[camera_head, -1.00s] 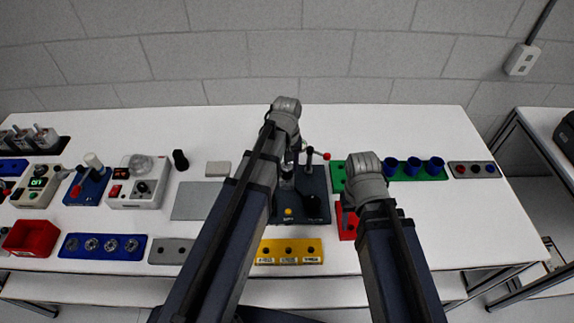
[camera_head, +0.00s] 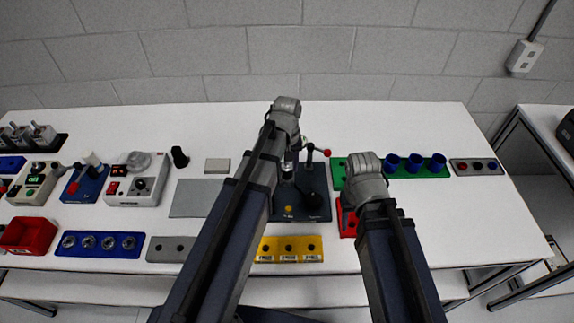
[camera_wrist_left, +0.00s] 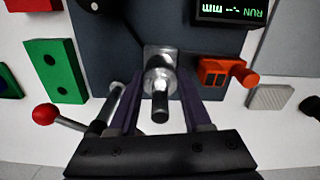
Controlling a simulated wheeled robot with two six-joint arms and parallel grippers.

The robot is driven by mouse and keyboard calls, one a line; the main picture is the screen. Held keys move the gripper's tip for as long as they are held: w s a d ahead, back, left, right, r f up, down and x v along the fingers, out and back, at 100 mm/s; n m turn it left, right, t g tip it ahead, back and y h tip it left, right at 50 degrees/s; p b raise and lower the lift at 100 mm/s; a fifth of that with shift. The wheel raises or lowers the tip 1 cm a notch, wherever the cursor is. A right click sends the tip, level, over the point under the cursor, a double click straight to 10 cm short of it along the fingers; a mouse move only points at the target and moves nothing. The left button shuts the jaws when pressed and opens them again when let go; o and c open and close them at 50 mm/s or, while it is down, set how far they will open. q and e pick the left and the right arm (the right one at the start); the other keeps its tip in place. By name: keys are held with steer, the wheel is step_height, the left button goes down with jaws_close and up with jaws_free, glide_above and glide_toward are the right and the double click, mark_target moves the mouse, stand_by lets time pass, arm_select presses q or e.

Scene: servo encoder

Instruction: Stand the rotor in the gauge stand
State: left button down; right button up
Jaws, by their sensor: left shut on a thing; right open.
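My left gripper (camera_head: 288,176) is over the dark gauge station plate (camera_head: 318,198) in the head view, largely behind its own arm. In the left wrist view its dark purple fingers (camera_wrist_left: 158,100) are shut on the rotor (camera_wrist_left: 158,82), a shiny metal cylinder with a dark shaft end toward the camera. A square metal piece (camera_wrist_left: 160,52) lies directly behind the rotor on the dark plate (camera_wrist_left: 115,40); I cannot tell whether the rotor is seated in it. My right gripper (camera_head: 346,218) is open near a red block, its fingers mostly hidden by the wrist.
In the left wrist view, a red-balled lever (camera_wrist_left: 45,114) stands left of the fingers and an orange-red block (camera_wrist_left: 215,73) right. A display (camera_wrist_left: 232,12) is at the top. A green rack (camera_head: 432,168) with blue cups and a yellow block (camera_head: 290,242) flank the station.

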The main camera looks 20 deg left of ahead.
arm_select(q)
steer(key=shift+f, duration=0.25)
arm_select(e)
steer(key=shift+f, duration=0.2)
arm_select(q)
jaws_free()
stand_by(0.3)
steer(key=shift+r, duration=0.1)
arm_select(e)
steer(key=shift+r, duration=0.1)
arm_select(q)
step_height(320, 180, up, 6)
steer(key=p, duration=0.6)
steer(key=shift+r, duration=0.2)
arm_select(e)
step_height(320, 180, up, 6)
steer(key=shift+r, duration=0.15)
